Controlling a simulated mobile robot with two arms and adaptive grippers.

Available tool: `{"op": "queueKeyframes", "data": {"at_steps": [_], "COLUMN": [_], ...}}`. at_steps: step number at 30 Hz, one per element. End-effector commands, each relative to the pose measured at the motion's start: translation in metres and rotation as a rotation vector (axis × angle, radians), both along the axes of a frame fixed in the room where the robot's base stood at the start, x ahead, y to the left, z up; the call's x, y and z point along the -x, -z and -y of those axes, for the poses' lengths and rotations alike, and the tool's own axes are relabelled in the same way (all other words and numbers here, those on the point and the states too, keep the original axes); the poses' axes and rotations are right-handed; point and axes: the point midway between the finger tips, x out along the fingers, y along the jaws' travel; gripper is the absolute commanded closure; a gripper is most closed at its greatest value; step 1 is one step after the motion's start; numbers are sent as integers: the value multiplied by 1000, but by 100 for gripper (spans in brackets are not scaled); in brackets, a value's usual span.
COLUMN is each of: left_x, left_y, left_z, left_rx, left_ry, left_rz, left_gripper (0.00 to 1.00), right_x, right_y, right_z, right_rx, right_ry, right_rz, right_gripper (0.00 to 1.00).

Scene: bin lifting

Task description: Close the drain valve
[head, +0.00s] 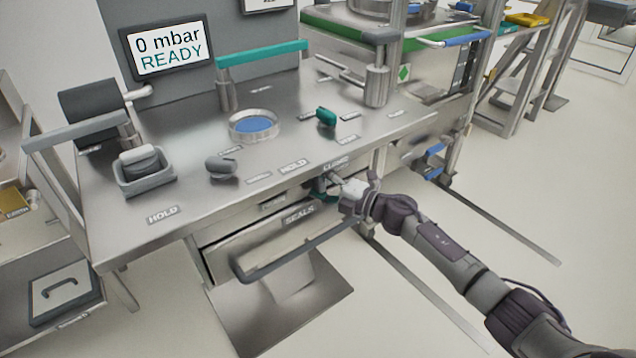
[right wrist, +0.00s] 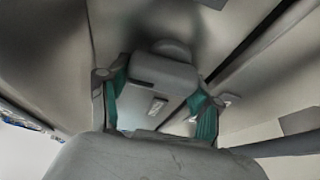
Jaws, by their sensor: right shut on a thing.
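My right gripper (head: 332,186) reaches in from the right to the front edge of the steel bench, just below the label reading CLOSED (head: 336,163). In the right wrist view its two teal-padded fingers (right wrist: 160,105) are shut on the grey drain valve handle (right wrist: 164,72), which sits between them. In the head view the handle is mostly hidden by the gripper and the bench edge, so I cannot tell its exact angle. My left gripper is not in view.
A drawer marked SEALS (head: 299,214), with a long grey bar handle (head: 300,252), lies below the gripper. The bench top (head: 190,190) carries a blue-centred round port (head: 254,125), a teal knob (head: 326,117) and a grey knob (head: 221,167). A display (head: 170,50) reads 0 mbar READY.

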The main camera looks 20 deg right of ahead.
Motion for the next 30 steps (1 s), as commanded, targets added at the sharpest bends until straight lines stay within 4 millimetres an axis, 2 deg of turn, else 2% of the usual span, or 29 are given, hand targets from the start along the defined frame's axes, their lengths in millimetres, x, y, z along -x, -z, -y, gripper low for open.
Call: {"op": "queueKeyframes", "data": {"at_steps": [1,2,6,19,23,30], "left_x": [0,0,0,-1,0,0], "left_y": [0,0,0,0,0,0], "left_z": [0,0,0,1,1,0], "left_rx": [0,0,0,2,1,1], "left_ry": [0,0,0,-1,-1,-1], "left_rz": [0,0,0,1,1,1], "left_gripper": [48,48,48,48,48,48], "right_x": [1,1,1,6,21,59], "right_y": [2,2,2,1,2,2], "right_z": [0,0,0,5,19,54], "right_rx": [6,6,4,2,4,5], "right_ry": [-2,-2,-2,0,0,0], "right_rz": [0,0,-1,-1,-2,-4], "right_gripper": [71,34,11,10,10,10]}}
